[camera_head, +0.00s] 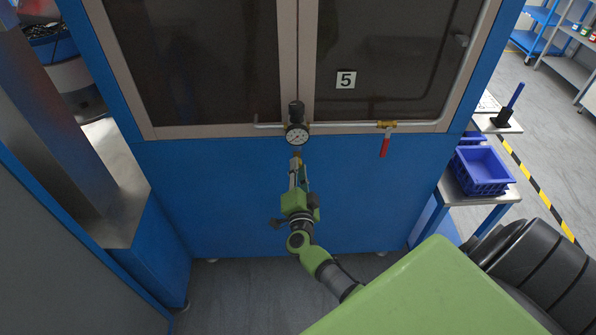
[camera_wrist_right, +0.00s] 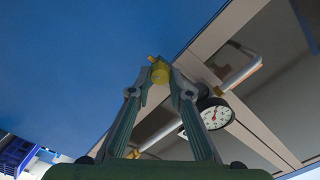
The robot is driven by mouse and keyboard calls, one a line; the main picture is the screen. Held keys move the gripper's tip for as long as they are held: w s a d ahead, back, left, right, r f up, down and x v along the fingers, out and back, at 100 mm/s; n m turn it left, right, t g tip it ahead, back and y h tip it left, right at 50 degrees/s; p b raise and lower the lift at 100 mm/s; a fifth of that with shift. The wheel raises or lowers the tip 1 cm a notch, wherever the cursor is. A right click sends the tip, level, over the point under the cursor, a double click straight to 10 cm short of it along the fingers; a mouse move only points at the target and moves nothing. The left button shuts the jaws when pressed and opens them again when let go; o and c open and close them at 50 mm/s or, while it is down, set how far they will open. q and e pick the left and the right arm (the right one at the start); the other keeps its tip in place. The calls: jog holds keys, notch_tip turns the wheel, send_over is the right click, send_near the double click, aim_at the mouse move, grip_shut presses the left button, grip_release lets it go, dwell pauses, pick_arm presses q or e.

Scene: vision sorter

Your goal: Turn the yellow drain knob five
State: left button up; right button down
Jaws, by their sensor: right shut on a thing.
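The yellow drain knob (camera_wrist_right: 160,72) sits below the pressure gauge on the blue cabinet front. In the head view only a small bit of the knob (camera_head: 297,157) shows above my fingers. My right gripper (camera_head: 298,166) reaches up to it from below. In the right wrist view the fingertips of my right gripper (camera_wrist_right: 159,75) are closed on both sides of the knob, touching it. My left gripper is not in view.
The round gauge (camera_head: 297,135) is just above the knob; it also shows in the wrist view (camera_wrist_right: 215,113). A pipe with a red-handled valve (camera_head: 385,146) runs right. A blue bin (camera_head: 482,168) stands on a side table. A steel-topped blue unit (camera_head: 128,205) is on the left.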

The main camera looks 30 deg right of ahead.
jog(key=shift+f+m+b, duration=0.15)
jog(key=shift+m+b, duration=1.2)
jog(key=shift+m, duration=2.15)
jog(key=c, duration=1.8)
grip_release()
jog(key=shift+c, duration=0.2)
jog(key=v, duration=1.2)
